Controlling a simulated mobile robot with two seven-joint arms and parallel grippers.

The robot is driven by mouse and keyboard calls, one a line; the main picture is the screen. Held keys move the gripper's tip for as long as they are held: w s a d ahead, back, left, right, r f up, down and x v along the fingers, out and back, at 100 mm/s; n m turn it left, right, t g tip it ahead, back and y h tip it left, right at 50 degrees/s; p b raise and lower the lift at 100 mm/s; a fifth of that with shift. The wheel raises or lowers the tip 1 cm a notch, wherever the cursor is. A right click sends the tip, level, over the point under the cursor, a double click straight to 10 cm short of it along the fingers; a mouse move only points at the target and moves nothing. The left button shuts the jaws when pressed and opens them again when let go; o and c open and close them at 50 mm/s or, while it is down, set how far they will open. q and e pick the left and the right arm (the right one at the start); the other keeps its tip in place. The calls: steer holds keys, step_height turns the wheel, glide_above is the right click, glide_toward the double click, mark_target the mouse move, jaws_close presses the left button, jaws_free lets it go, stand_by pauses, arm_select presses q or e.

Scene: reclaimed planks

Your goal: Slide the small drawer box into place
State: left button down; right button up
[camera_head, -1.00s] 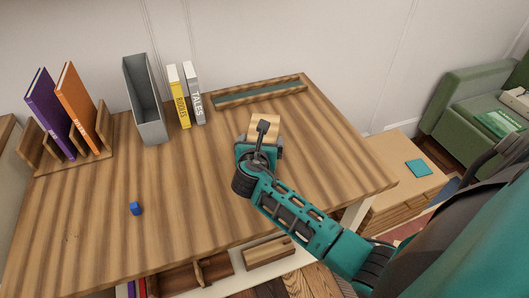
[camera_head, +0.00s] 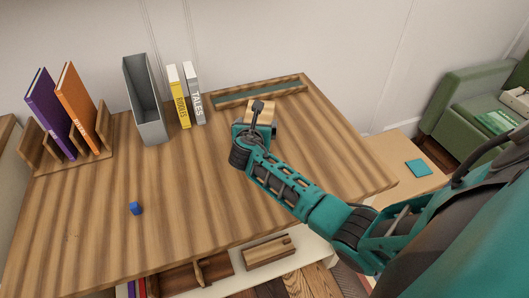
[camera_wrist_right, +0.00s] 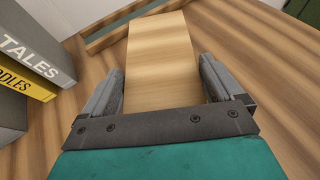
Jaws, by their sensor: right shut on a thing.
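My right gripper (camera_head: 262,122) is shut on a light wooden block-like piece (camera_head: 264,106), which seems to be the small drawer box. In the right wrist view the piece (camera_wrist_right: 160,55) sits between the two fingers and its plain top faces the camera. Its far end overlaps the near rim of a long shallow wooden tray (camera_head: 230,104) with a green inside, at the back of the desk. I cannot tell whether they touch. The underside of the piece is hidden. My left gripper is not in view.
On the desk (camera_head: 200,190) stand a grey file holder (camera_head: 145,100), a yellow book (camera_head: 179,97), a grey book (camera_head: 194,94) and a wooden rack (camera_head: 100,145) with two books. The desk's middle is clear.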

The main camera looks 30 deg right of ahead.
mark_target(252, 113)
steer(key=shift+w+d, duration=0.4)
steer(key=shift+w, duration=0.45)
steer(key=shift+w+d, duration=0.45)
steer(key=shift+w, duration=0.45)
steer(key=shift+w+d, duration=0.4)
steer(key=shift+w, duration=0.45)
steer(key=o, duration=0.9)
steer(key=shift+a+r, duration=0.1)
steer(key=p+v, duration=0.2)
steer(key=shift+r+p, duration=0.2)
steer(key=shift+p, duration=0.2)
steer(key=v, duration=0.3)
steer(key=shift+s+a+f, duration=0.15)
steer(key=shift+s+a, duration=0.05)
steer(key=shift+s, duration=0.05)
steer(key=shift+s+a+r, duration=0.25)
steer(key=shift+s+a, duration=0.15)
steer(key=shift+s, duration=0.05)
